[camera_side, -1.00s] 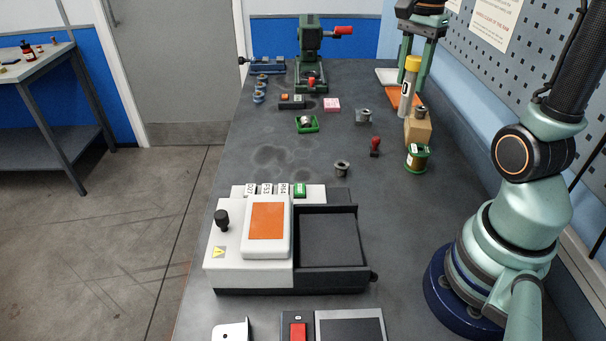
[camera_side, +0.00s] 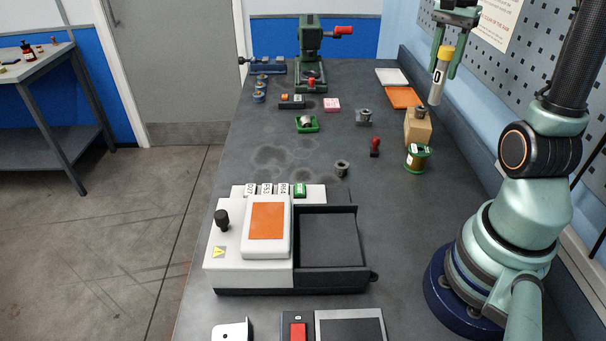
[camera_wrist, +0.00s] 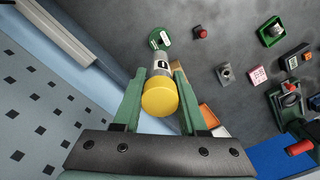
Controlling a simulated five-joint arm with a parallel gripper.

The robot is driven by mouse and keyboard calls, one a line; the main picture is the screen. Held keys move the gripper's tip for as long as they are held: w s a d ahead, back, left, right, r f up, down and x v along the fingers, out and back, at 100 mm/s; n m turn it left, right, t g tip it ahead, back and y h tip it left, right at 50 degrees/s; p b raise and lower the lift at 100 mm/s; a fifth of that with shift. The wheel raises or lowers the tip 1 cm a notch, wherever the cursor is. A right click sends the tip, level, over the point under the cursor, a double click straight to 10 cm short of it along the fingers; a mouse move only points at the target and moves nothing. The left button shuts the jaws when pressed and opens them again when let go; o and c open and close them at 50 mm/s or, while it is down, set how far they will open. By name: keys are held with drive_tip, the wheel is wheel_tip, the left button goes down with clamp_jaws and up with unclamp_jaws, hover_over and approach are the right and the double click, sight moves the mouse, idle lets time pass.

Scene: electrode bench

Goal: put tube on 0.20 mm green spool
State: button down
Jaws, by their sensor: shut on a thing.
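The tube (camera_side: 438,82) is grey-white with a yellow cap and a dark mark on its side. My gripper (camera_side: 446,56) is shut on its upper part and holds it nearly upright, slightly tilted, in the air above the wooden block. In the wrist view, the tube's yellow cap (camera_wrist: 159,97) shows between the green fingers of my gripper (camera_wrist: 155,88).
A wooden block (camera_side: 418,130) with a metal piece on top stands just behind the spool. A red-handled stamp (camera_side: 375,147) is to the spool's left. An orange pad (camera_side: 404,98) lies behind the block. The pegboard wall (camera_side: 520,75) is close on the right.

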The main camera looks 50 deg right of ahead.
sight(433, 103)
wheel_tip(433, 103, down, 13)
drive_tip(key=shift+r, duration=0.2)
idle(0.4)
drive_tip(key=shift+f, duration=0.15)
drive_tip(key=shift+c, duration=2.3)
unclamp_jaws()
wheel_tip(433, 103, up, 12)
drive_tip(key=shift+r, duration=0.1)
drive_tip(key=w+a+n+t, duration=0.3)
drive_tip(key=a+n+t, duration=0.2)
drive_tip(key=a+n, duration=1.3)
drive_tip(key=a, duration=0.7)
drive_tip(key=shift+a+t, duration=0.2)
drive_tip(key=shift+t, duration=0.1)
